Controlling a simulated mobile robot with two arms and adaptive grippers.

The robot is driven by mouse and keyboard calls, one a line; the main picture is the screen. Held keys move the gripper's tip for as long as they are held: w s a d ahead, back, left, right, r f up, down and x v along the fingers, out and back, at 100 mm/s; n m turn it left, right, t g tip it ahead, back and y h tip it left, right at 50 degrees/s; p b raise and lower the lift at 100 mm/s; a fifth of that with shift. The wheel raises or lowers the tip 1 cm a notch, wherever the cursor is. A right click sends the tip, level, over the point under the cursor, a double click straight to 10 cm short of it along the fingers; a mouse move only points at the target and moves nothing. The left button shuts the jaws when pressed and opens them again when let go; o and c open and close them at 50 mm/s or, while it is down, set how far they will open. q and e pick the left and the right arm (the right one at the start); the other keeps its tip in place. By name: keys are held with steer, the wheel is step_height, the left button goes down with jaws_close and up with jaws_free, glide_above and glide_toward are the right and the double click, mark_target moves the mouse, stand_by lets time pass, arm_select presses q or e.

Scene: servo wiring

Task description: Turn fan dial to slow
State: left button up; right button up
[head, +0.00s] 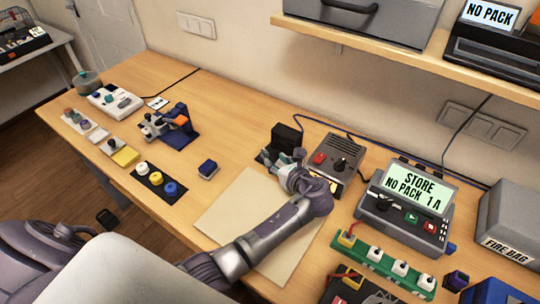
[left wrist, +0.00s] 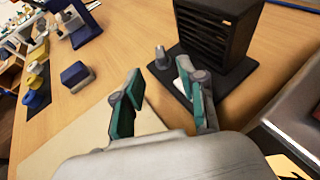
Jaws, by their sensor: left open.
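The fan is a black box with slatted vents (left wrist: 222,32) on a flat dark base (left wrist: 176,84). In the head view the fan (head: 287,138) stands towards the back of the table. A small grey upright dial (left wrist: 161,57) sits on the base beside the box. Its setting and any markings are too small to read. My left gripper (head: 279,161) is close to the fan base. In the left wrist view its two teal-padded fingers (left wrist: 160,84) are apart with nothing between them, and the dial shows just beyond the fingertips. My right gripper is not in view.
A grey control box (head: 338,157) stands close right of the fan. A dark blue block (head: 208,168) lies to the left. A pale mat (head: 225,210) lies under my arm. A charger-like unit (head: 407,209) with a lit screen stands further right.

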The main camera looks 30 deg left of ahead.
arm_select(q)
steer(key=shift+v, duration=2.4)
steer(key=shift+s+f, duration=0.1)
steer(key=shift+f, duration=0.05)
